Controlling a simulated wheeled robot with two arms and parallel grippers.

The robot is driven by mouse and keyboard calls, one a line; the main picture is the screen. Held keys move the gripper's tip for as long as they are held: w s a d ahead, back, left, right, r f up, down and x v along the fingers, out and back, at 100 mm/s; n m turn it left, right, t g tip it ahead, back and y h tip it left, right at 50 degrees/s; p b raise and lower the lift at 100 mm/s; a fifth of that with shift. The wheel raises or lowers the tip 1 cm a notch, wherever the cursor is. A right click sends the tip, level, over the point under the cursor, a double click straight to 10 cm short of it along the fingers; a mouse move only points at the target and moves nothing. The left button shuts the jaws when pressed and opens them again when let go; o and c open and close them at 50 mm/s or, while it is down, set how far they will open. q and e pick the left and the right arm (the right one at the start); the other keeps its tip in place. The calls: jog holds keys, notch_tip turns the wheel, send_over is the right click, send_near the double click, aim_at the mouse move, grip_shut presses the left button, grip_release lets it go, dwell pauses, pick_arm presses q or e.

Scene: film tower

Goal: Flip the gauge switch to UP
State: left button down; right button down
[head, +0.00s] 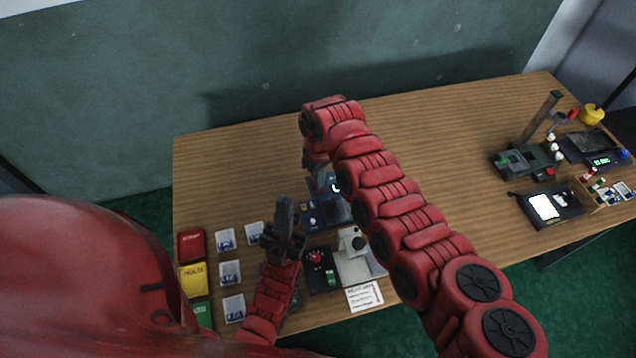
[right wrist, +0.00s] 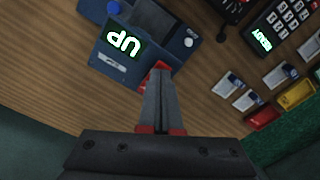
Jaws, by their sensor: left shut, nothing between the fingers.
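The blue gauge (right wrist: 125,42) is in the upper left of the right wrist view, its lit display (right wrist: 124,44) reading UP. A white knob (right wrist: 190,42) sits on its sloped panel. In the head view the gauge (head: 328,210) is partly hidden by my right arm. My right gripper (right wrist: 157,90) has its fingers together, with the tips beside the gauge's near side; I cannot tell whether they touch it. A switch lever is not clearly visible. My left gripper (head: 284,208) is shut and empty, pointing up left of the gauge.
Red (head: 190,244) and yellow (head: 193,278) bins and several small white trays (head: 230,272) stand at the left. A grey-white device (head: 352,255) and a card (head: 365,297) are at the front. More equipment (head: 530,160) stands at the far right. The table's middle right is clear.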

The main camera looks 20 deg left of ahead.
jog(key=shift+f, duration=0.3)
jog(key=shift+r, duration=0.1)
jog(key=shift+r+p, duration=0.5)
jog(key=shift+r, duration=0.6)
notch_tip(320, 180, up, 2)
jog(key=shift+r+p, duration=0.1)
jog(key=shift+p, duration=0.3)
jog(key=shift+r, duration=1.3)
jog(key=shift+f, duration=0.1)
